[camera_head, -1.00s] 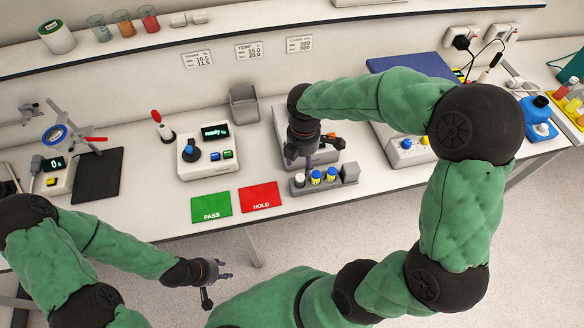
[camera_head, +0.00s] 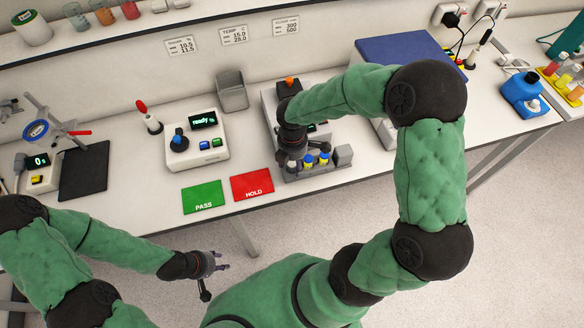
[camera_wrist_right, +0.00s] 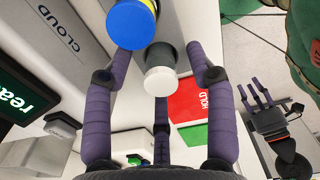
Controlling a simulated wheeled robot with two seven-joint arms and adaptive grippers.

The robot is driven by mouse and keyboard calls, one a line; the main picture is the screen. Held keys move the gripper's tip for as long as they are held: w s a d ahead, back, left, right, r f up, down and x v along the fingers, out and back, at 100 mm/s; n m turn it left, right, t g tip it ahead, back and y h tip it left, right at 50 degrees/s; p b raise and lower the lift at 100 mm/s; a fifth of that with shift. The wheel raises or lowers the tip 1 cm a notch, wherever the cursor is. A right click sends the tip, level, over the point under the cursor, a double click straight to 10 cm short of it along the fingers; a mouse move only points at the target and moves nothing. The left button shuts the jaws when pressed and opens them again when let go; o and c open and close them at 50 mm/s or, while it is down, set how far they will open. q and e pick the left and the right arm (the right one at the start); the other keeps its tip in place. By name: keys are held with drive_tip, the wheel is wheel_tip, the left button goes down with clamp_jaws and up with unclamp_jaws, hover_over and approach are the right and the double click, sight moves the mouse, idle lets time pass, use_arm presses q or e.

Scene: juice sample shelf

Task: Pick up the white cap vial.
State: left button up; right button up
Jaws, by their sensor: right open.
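The white cap vial (camera_wrist_right: 160,80) shows in the right wrist view with its round white cap facing me. My right gripper (camera_wrist_right: 157,58) is open, with purple fingers on both sides of this vial and a third finger below it in the picture. In the head view the right gripper (camera_head: 290,160) is over the left end of the grey rack (camera_head: 318,174) and partly hides the white cap vial. My left gripper (camera_head: 220,267) is open and empty, in front of the table.
A blue cap (camera_wrist_right: 130,22) is close beside the left finger in the right wrist view. A green PASS mat (camera_head: 203,197) and a red HOLD mat (camera_head: 252,185) lie left of the rack.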

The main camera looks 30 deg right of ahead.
drive_tip(key=shift+f, duration=0.3)
clamp_jaws()
drive_tip(key=shift+r, duration=0.1)
drive_tip(key=shift+r, duration=0.1)
